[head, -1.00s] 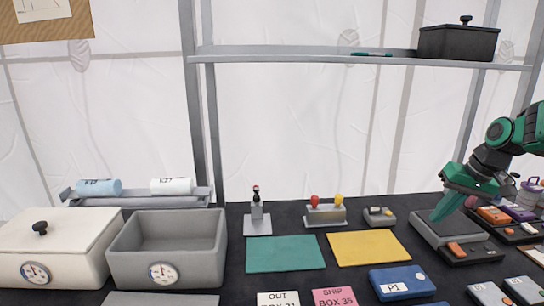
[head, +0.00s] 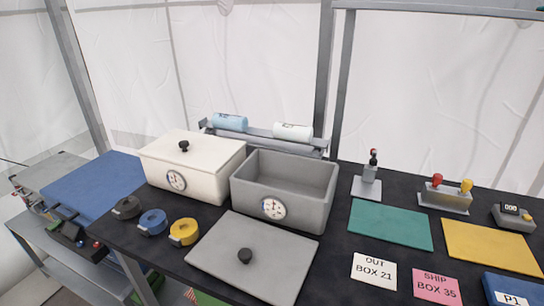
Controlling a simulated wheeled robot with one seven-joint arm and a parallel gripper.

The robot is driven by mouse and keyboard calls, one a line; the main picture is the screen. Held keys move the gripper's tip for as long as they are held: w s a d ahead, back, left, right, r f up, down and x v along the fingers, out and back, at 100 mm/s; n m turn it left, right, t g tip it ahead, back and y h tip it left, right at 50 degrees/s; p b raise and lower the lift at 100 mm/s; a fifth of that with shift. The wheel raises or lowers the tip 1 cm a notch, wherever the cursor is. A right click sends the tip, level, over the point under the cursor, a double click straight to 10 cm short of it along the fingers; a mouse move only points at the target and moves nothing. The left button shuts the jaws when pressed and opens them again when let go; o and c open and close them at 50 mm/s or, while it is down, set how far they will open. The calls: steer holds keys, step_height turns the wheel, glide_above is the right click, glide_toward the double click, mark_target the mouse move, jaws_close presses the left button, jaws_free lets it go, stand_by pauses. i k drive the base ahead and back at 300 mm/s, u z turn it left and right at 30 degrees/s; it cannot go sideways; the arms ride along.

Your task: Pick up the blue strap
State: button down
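The blue strap (head: 153,222) is a rolled coil lying on the dark table top (head: 335,210) at the front left. It sits between a dark grey-brown rolled strap (head: 127,208) on its left and a yellow rolled strap (head: 184,232) on its right. The blue coil is fully visible and nothing holds it. My gripper is outside the current head view, so its distance from the strap does not show.
A white lidded box (head: 205,165) and an open grey box (head: 285,190), both with dials, stand behind the straps. A grey lid (head: 215,262) lies to the right. A blue mat (head: 95,185) lies at left.

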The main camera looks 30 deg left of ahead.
mark_target(153, 222)
steer(key=u, duration=1.8)
steer(key=k, duration=0.75)
steer(key=u, duration=0.1)
steer(key=i, duration=0.55)
